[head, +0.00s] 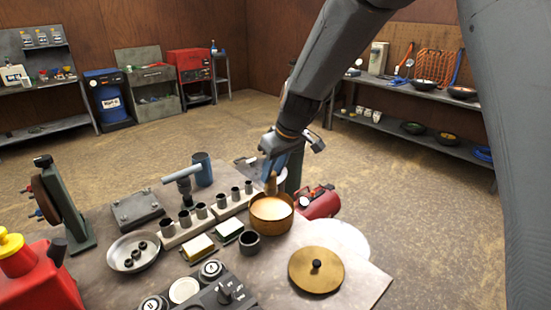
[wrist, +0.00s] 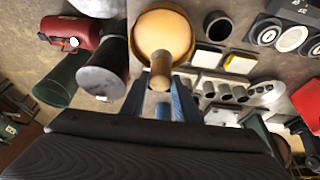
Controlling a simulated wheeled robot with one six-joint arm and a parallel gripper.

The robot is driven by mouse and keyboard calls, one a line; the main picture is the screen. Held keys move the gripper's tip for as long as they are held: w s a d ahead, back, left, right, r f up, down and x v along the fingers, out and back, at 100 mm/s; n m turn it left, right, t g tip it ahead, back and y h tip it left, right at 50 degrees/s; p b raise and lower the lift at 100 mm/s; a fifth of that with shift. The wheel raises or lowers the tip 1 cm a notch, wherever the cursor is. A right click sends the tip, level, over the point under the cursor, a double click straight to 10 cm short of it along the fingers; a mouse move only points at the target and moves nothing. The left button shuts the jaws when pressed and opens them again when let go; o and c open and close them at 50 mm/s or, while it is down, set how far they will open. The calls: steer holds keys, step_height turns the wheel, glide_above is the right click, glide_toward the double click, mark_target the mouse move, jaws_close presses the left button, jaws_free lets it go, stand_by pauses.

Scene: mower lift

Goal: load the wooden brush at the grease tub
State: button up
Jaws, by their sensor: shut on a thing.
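The grease tub (head: 271,218) is a round copper-brown pot full of pale orange grease, standing on the bench; its grease surface also shows at the top of the wrist view (wrist: 164,32). My gripper (head: 275,172) is above the tub's far side, pointing down, with blue fingers. It is shut on the wooden brush (wrist: 160,72), whose light brown handle stands between the fingertips. In the head view the brush (head: 272,187) reaches down to the tub's far rim. The bristles are hidden, so I cannot tell whether they touch the grease.
A brass lid (head: 316,276) with a black knob lies at the bench's front right. A dark cup (head: 249,243) stands close in front of the tub. Two sponge-like blocks (head: 199,248) and a row of metal cylinders are to the left. A red tank (head: 319,203) is behind right.

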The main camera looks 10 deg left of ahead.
mark_target(275, 184)
steer(key=shift+w+f, duration=0.15)
steer(key=shift+w, duration=0.05)
steer(key=shift+f+b, duration=1.8)
steer(key=shift+f, duration=1)
steer(key=shift+s+f+b, duration=0.1)
steer(key=shift+f+b, duration=0.5)
steer(key=shift+b, duration=0.05)
stand_by(0.5)
steer(key=shift+r, duration=0.15)
steer(key=shift+r+p, duration=2.05)
steer(key=shift+r, duration=1.4)
